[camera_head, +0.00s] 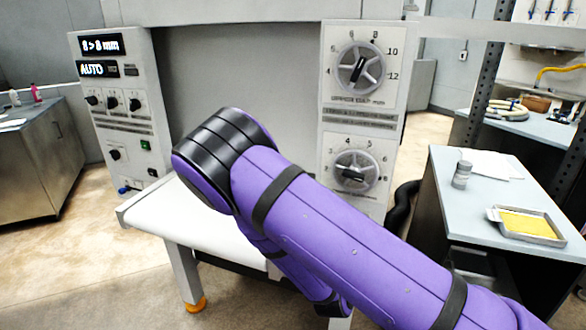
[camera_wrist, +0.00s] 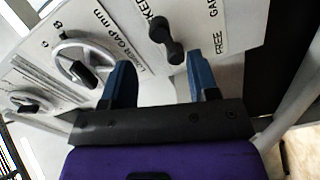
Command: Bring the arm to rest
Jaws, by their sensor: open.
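My purple arm reaches across the head view from the lower right and bends in front of the roller sheeter (camera_head: 240,60); the gripper itself is hidden there. In the wrist view my gripper (camera_wrist: 160,82) has its two blue fingers apart with nothing between them. Beyond the fingers is a pale panel of the machine. It carries a round handwheel (camera_wrist: 82,62) labelled as a gap in mm, and a black knob (camera_wrist: 167,38) near lettering that reads "FREE". The fingertips are close to this panel; I cannot tell whether they touch it.
The sheeter's white table (camera_head: 150,213) lies below my arm. Two dials, an upper one (camera_head: 358,68) and a lower one (camera_head: 355,171), are on its right column. A side table at right holds a tray of yellow material (camera_head: 527,226) and a grey jar (camera_head: 462,174). Floor shows at left.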

